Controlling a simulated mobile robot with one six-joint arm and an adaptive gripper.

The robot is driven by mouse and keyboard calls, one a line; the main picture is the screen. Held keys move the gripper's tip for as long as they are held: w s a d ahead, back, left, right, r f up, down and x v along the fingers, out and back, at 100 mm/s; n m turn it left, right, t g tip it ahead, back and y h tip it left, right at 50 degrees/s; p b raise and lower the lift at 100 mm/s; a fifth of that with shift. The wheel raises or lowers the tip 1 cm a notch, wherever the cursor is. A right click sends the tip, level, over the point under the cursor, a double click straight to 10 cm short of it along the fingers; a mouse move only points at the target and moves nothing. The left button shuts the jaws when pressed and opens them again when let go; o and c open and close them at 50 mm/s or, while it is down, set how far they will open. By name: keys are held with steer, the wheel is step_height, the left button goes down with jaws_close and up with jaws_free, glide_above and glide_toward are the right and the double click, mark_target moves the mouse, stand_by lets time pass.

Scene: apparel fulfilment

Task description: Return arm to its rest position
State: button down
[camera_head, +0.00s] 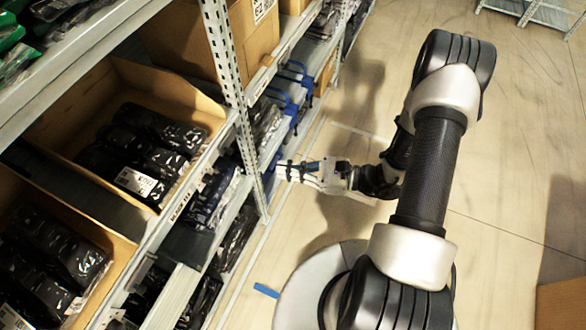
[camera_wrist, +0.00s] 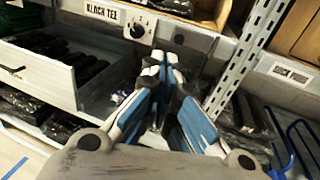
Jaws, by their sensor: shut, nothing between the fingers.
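My gripper (camera_head: 284,170) is in front of the shelving in the head view, near the metal upright, with its fingers pointing left toward the rack. In the wrist view my gripper (camera_wrist: 163,62) shows its white and blue fingers close together, shut and empty. My arm reaches from the lower right of the head view, bends at the upper right and folds back toward the shelf. It is not clear whether the fingertips touch the rack.
The shelving upright (camera_head: 226,62) stands just left of my gripper. Cardboard bins (camera_head: 75,140) hold black bagged garments. A drawer-like bin (camera_wrist: 62,76) sits below a "BLACK TEE" label (camera_wrist: 103,12). Blue hooks (camera_head: 294,85) stick out behind. Open floor (camera_head: 515,150) lies to the right.

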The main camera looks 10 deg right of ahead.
steer(key=s+a+r+n+g+h, duration=0.2)
steer(key=s+r+n+g+h, duration=0.65)
steer(key=r+n, duration=0.6)
steer(key=s+d+r+n+t+h, duration=0.6)
steer(key=d+r+n+h, duration=0.1)
steer(key=r, duration=0.3)
steer(key=shift+d+r+n, duration=0.15)
steer(key=shift+d+n, duration=0.1)
steer(key=shift+n, duration=0.3)
steer(key=shift+h, duration=0.25)
